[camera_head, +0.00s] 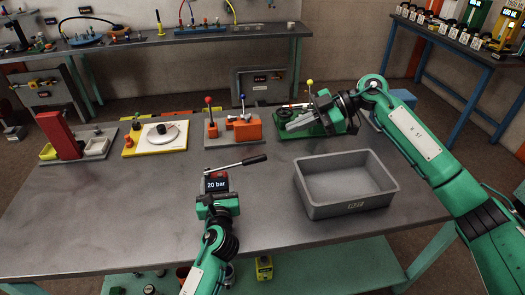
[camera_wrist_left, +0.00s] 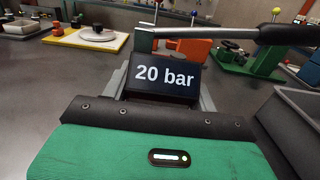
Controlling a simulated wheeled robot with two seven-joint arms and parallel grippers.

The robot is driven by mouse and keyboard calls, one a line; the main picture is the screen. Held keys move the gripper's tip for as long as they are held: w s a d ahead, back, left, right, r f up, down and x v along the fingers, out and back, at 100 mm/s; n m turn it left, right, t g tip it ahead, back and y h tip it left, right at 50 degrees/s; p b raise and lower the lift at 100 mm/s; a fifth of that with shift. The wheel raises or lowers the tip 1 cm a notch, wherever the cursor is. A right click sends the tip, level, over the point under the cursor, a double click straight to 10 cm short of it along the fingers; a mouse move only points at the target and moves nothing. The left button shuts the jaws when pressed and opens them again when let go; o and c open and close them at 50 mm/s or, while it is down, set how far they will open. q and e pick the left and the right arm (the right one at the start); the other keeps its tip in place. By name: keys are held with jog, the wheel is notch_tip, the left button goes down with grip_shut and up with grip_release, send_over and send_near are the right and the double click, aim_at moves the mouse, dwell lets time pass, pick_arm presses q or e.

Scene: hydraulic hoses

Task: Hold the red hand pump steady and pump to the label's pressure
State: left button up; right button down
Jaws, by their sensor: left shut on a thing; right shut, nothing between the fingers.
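The screen (camera_wrist_left: 165,77) reads "20 bar" in both views. The pump's lever (camera_head: 232,164) is grey with a black grip (camera_head: 255,160) and extends to the right, tilted slightly up. It also crosses above the screen in the left wrist view (camera_wrist_left: 205,32). My left gripper (camera_head: 217,197) is shut on the pump from the near side; its jaws hide the lower body. My right gripper (camera_head: 290,125) is shut and empty, up and right of the lever, apart from it.
A grey bin (camera_head: 350,206) stands right of the pump. Behind are a red-orange block with levers (camera_head: 232,130), a yellow plate (camera_head: 155,138), a red post (camera_head: 60,136) and a green fixture (camera_head: 310,131) near my right gripper. The table's left front is clear.

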send_over(263, 157)
notch_tip(263, 157, down, 4)
notch_tip(263, 157, down, 3)
jog(key=shift+s+a+r, duration=0.1)
jog(key=shift+s+a, duration=0.05)
jog(key=shift+f, duration=0.7)
jog(key=shift+d, duration=0.2)
